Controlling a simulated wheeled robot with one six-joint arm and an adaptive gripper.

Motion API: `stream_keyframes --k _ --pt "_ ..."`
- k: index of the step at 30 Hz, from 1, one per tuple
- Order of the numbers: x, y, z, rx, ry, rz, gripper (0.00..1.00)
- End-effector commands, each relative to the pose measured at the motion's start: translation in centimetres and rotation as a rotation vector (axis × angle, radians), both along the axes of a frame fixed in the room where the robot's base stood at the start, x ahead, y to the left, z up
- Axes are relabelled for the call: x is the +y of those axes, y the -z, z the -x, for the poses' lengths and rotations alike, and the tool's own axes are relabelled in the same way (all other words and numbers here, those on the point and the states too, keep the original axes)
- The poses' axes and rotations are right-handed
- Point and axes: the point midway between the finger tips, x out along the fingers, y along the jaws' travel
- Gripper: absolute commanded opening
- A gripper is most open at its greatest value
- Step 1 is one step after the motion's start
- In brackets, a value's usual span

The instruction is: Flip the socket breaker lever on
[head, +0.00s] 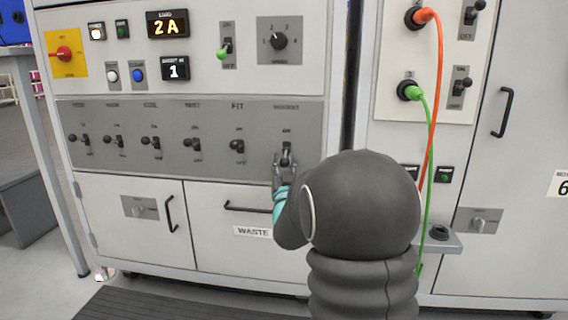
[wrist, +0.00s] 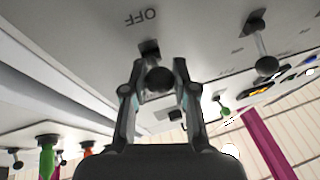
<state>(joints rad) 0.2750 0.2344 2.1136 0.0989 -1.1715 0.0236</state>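A row of dark breaker levers runs along the grey panel (head: 200,112). My gripper (head: 284,176) is at the rightmost lever (head: 286,153), whose small label I cannot read surely. In the wrist view the round black knob of this lever (wrist: 159,80) sits between my two fingers (wrist: 158,68). The fingers stand apart on either side of it, with slim gaps showing, so the gripper looks open. An upside-down OFF mark is beside the lever's base. My wrist hides part of the panel below it, and the lever's on or off position is unclear.
A neighbouring lever (head: 237,146) stands to the left. On the right cabinet, an orange plug (head: 424,15) and a green plug (head: 412,92) trail cables down behind my arm. A WASTE drawer handle (head: 247,208) and a small ledge (head: 440,241) stick out below.

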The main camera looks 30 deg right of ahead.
Motion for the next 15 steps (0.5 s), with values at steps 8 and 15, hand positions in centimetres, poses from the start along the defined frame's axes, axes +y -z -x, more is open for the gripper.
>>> stream_keyframes --k 8,15 --pt "0.0 -0.2 0.0 0.01 0.0 -0.007 0.0" --pt "0.2 -1.1 0.2 0.088 -0.001 -0.059 0.0"
